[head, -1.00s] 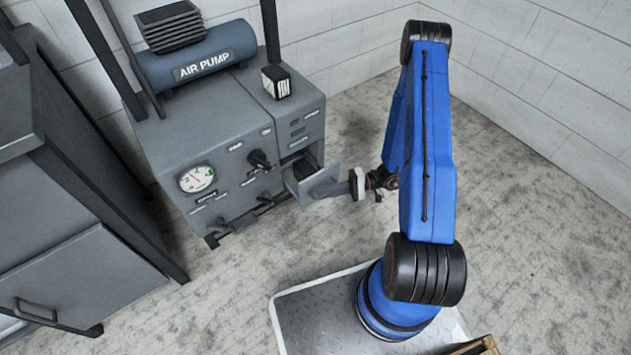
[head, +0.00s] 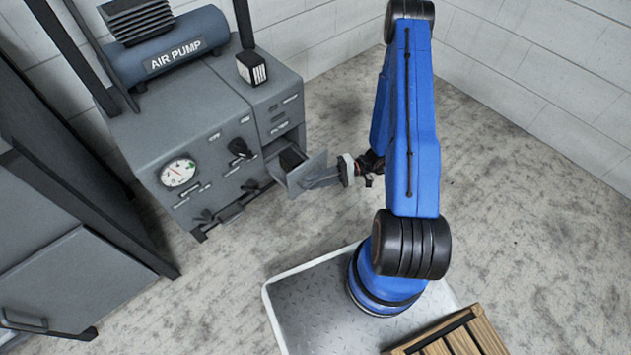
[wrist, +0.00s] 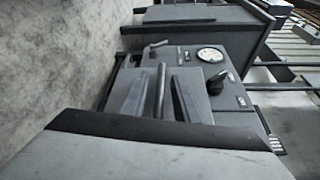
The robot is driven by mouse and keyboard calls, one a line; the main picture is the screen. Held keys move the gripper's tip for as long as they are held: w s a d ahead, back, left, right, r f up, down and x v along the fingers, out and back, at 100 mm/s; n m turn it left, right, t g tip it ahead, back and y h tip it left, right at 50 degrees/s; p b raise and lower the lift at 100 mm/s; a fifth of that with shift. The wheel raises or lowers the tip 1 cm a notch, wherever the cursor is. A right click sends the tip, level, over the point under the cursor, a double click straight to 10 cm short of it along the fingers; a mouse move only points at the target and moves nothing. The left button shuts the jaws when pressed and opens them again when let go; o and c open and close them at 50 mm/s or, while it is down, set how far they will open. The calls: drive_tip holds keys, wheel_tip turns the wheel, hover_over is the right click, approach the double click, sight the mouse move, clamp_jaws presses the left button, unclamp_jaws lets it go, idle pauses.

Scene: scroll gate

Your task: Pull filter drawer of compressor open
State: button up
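The grey compressor (head: 178,118) stands at the left in the head view, with a blue tank marked AIR PUMP on top. Its filter drawer (head: 307,173) sticks out of the right part of the front, with a dark thing inside. My gripper (head: 318,182) is at the drawer's front. In the wrist view, the fingers of my gripper (wrist: 160,98) lie on either side of the upright handle bar (wrist: 160,85) on the drawer's front panel (wrist: 198,88).
A round gauge (head: 178,172) and a black knob (head: 240,149) are on the compressor's front. A grey cabinet (head: 70,270) stands at the left. A wooden crate (head: 455,335) is at the bottom right. The floor beside the drawer is clear.

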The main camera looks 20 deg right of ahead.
drive_tip(key=s+d+r, duration=0.1)
drive_tip(key=d, duration=1.6)
drive_tip(key=shift+r, duration=0.2)
drive_tip(key=shift+s+d, duration=0.1)
drive_tip(key=s+a+r+n+g+h, duration=0.15)
drive_tip(key=a+r+h, duration=0.3)
drive_tip(key=r, duration=0.95)
drive_tip(key=s+a+r+n+g+h, duration=0.1)
drive_tip(key=a+r+n+g+h, duration=0.25)
drive_tip(key=r, duration=1.05)
drive_tip(key=s+a+r+m+t+h, duration=0.1)
drive_tip(key=s+a+r+t+h, duration=0.2)
drive_tip(key=s+r, duration=0.4)
drive_tip(key=s+a+r+m+t+h, duration=0.1)
drive_tip(key=s+a+r+t+h, duration=0.2)
drive_tip(key=s+r+t+h, duration=0.2)
drive_tip(key=s+r+h, duration=0.1)
drive_tip(key=s+r, duration=0.2)
drive_tip(key=r, duration=0.3)
drive_tip(key=shift+s+r+t, duration=0.15)
drive_tip(key=shift+r+t, duration=0.05)
drive_tip(key=shift+t, duration=0.1)
